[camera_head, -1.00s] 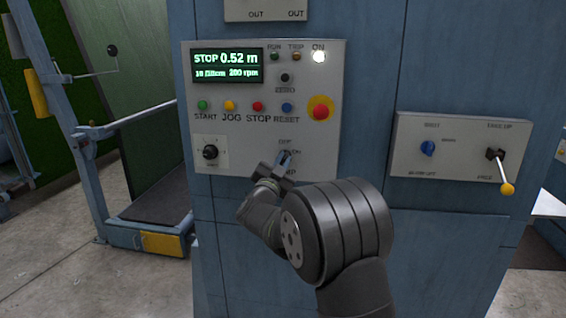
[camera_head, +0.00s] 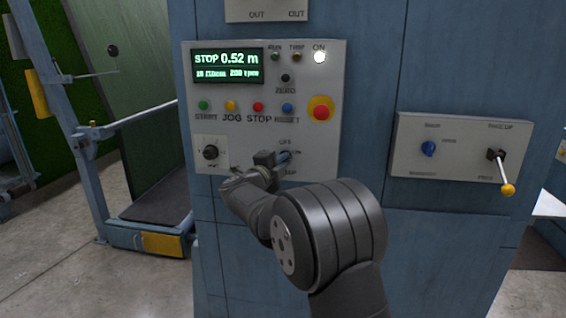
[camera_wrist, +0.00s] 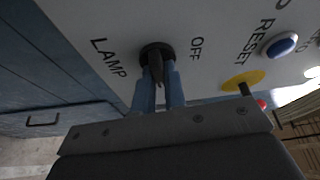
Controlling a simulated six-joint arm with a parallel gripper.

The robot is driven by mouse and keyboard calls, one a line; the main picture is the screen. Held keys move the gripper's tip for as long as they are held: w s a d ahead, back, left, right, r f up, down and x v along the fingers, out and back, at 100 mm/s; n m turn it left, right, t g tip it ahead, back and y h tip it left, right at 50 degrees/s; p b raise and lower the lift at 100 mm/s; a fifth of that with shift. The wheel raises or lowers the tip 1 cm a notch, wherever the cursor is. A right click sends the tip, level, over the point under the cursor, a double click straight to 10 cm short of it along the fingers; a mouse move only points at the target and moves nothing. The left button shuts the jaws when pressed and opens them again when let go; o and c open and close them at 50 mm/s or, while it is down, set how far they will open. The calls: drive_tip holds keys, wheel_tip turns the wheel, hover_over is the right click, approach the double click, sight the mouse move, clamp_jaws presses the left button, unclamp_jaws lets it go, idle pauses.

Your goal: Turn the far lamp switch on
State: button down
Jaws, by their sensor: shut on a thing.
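The lamp switch is a dark rotary knob (camera_wrist: 157,55) with a pointed grip, on the grey control panel (camera_head: 235,140). In the wrist view "LAMP" is printed to its left and "OFF" to its right. My gripper (camera_wrist: 160,88) is shut on the knob, with a blue finger on each side of its grip. In the head view my gripper (camera_head: 287,157) reaches the panel from the left, below the "OFF" label.
A black dial (camera_head: 210,152) sits close left. A second panel (camera_head: 462,165) with a yellow-tipped lever stands right.

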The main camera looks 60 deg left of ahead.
drive_tip(key=shift+m+g, duration=0.3)
drive_tip(key=shift+m, duration=0.5)
drive_tip(key=c, duration=1.5)
unclamp_jaws()
drive_tip(key=v, duration=1.7)
drive_tip(key=shift+s+r, duration=0.1)
drive_tip(key=shift+s, duration=0.15)
